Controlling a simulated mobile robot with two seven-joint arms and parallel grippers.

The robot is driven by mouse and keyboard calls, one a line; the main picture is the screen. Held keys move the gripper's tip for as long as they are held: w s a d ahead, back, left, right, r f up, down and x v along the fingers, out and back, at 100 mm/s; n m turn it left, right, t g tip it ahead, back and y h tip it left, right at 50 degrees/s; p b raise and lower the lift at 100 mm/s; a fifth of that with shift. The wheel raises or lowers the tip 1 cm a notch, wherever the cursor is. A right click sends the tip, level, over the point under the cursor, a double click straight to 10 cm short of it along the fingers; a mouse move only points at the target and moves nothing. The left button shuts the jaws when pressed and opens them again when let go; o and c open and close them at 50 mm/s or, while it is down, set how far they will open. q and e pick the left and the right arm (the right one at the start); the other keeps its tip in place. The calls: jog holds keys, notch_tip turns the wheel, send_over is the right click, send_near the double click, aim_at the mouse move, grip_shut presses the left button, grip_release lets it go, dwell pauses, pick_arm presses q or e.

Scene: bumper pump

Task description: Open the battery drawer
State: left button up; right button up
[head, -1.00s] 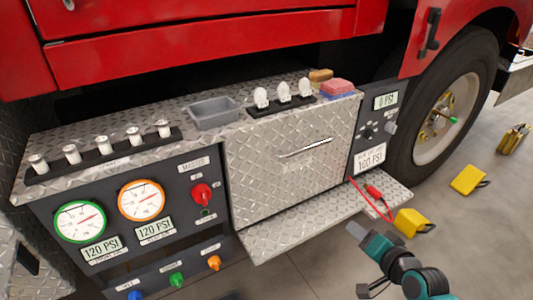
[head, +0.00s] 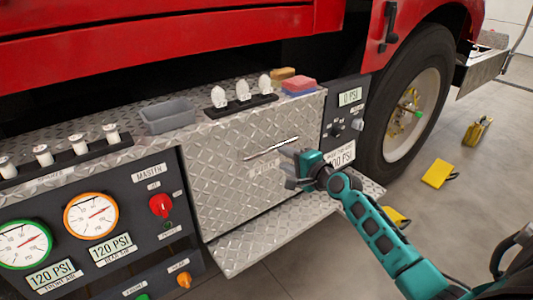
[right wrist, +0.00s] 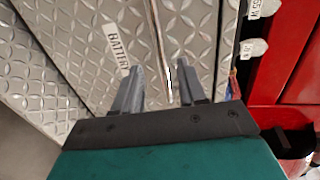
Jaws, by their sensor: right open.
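The battery drawer (head: 245,170) has a silver diamond-plate front and is shut in the bumper. Its long silver bar handle (head: 270,148) runs across the upper front. My right gripper (head: 293,168) is at the drawer front, just below the handle's right part. In the right wrist view, the open right gripper (right wrist: 160,80) faces the drawer front (right wrist: 100,70). The handle (right wrist: 162,50) runs lengthwise into the space between the fingers. I cannot tell whether they touch it. A white label (right wrist: 116,47) reads "BATTERY". My left gripper is not in view.
A diamond-plate step (head: 275,240) juts out below the drawer. Above it are a grey tray (head: 168,115), white knobs (head: 243,90) and sponges (head: 298,86). Gauge panel (head: 90,225) is left, wheel (head: 410,110) right. Yellow chocks (head: 438,173) lie on the floor.

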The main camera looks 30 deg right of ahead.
aim_at(270, 151)
jog(key=b+x, duration=0.2)
jog(key=x, duration=0.6)
jog(key=shift+w+a+f+b, duration=0.1)
jog(key=shift+w+a+b, duration=0.05)
jog(key=shift+w+b, duration=0.25)
jog(key=shift+c, duration=0.3)
grip_shut()
